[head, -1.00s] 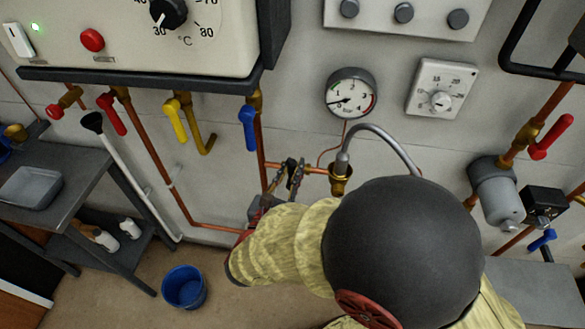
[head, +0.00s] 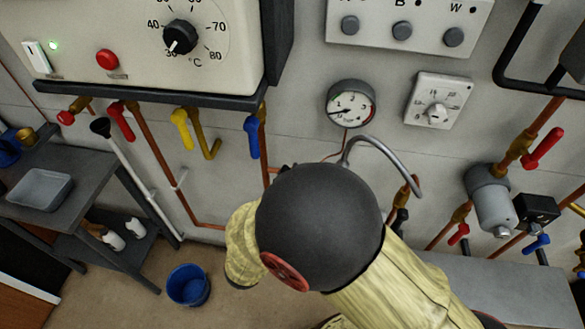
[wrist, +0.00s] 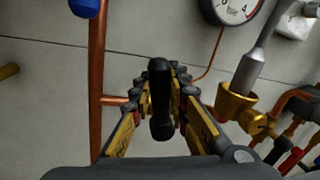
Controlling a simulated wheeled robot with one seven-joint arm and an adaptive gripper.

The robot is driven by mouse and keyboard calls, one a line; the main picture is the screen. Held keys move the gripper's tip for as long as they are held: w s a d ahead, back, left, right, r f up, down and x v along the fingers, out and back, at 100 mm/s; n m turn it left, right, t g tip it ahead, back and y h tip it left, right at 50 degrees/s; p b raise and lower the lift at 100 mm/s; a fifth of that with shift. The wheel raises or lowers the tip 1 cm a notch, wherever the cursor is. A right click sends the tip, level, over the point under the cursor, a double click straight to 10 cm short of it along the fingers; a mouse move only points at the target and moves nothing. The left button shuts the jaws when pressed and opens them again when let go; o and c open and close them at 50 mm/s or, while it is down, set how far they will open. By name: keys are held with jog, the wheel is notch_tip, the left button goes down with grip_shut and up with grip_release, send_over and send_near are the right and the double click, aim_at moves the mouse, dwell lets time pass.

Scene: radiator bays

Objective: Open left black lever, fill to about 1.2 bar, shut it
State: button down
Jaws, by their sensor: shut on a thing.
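In the wrist view a black lever (wrist: 161,100) stands between the two fingers of my gripper (wrist: 167,82), which is shut on it. A short copper branch (wrist: 115,100) runs toward it from the vertical pipe on the left; the valve body is hidden, so I cannot tell how far it is turned. In the head view my arm hides gripper and lever. The pressure gauge (head: 351,103) shows above right of my arm, its needle pointing left, around or just below 1, too small to read exactly. Its lower part also shows in the wrist view (wrist: 232,8).
A grey flexible hose (head: 385,147) arches right of my arm; its brass end fitting (wrist: 236,103) is close right of my gripper. Blue (head: 251,137) and yellow (head: 181,128) levers hang left under the boiler. A blue bucket (head: 188,285) stands on the floor.

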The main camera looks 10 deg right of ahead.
jog(key=shift+w+a+f+n+t+y+p, duration=0.2)
jog(key=shift+a+f+n+p, duration=0.3)
jog(key=shift+n+p, duration=0.85)
jog(key=shift+w+a+f+n+t+p, duration=0.15)
jog(key=shift+a+f+n+t+p, duration=0.35)
jog(key=shift+n+p, duration=0.85)
jog(key=shift+w+a+f+n+t+y+p, duration=0.2)
jog(key=shift+a+n+p, duration=0.5)
jog(key=shift+n+p, duration=0.65)
jog(key=shift+f+n, duration=0.1)
jog(key=shift+n, duration=0.15)
jog(key=c, duration=1.7)
grip_release()
jog(key=shift+s+a, duration=0.1)
jog(key=v, duration=1.2)
